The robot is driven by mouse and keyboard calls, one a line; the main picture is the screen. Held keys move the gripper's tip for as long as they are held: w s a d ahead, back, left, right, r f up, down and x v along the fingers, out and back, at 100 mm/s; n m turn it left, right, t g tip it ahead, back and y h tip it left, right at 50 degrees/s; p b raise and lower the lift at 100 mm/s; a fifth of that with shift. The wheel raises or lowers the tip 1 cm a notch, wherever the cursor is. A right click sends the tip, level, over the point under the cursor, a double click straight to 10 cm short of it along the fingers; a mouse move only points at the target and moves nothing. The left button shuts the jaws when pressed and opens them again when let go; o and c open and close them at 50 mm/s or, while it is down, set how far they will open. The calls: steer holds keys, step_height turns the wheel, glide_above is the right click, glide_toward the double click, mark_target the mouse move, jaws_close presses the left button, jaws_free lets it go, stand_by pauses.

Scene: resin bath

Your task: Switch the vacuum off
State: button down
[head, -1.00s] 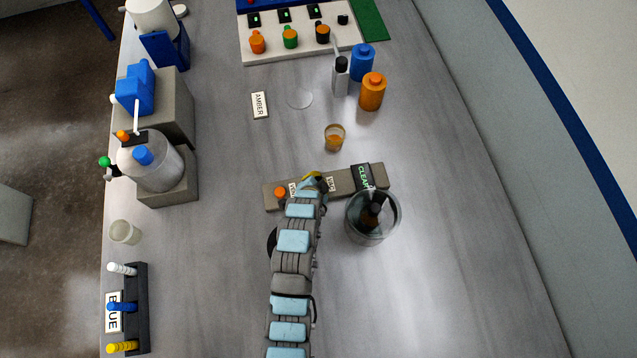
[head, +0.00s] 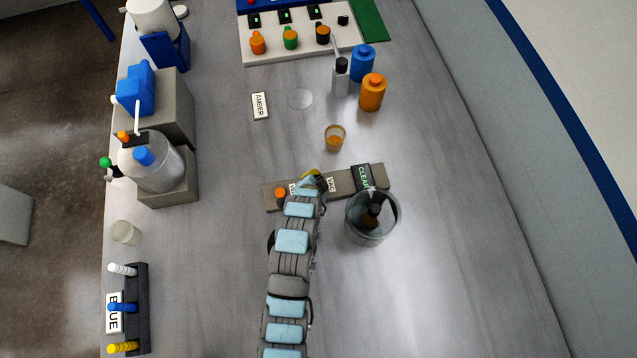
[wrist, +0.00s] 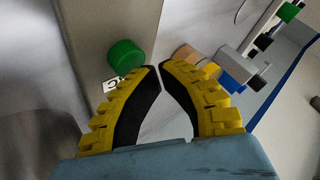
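A grey control strip (head: 348,182) lies across the bench, with an orange knob (head: 280,192) at its left end, small white labels and a dark panel (head: 363,177) reading CLEAR in green near its right end. My gripper (head: 312,176) is over the middle of the strip and hides part of it. In the wrist view a round green button (wrist: 126,57) stands on a grey surface beside a partly hidden label. My gripper's yellow and black fingers (wrist: 158,66) have their tips together, with nothing between them, just right of and below the green button. Contact cannot be told.
A clear vessel (head: 372,216) with a dark bottle inside stands close to the strip's right end. A small amber cup (head: 335,138) stands behind the strip. Orange (head: 372,91) and blue (head: 362,62) bottles stand farther back. The right side of the bench is clear.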

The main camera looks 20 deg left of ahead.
steer(key=shift+r+p, duration=0.6)
steer(key=shift+r, duration=1.85)
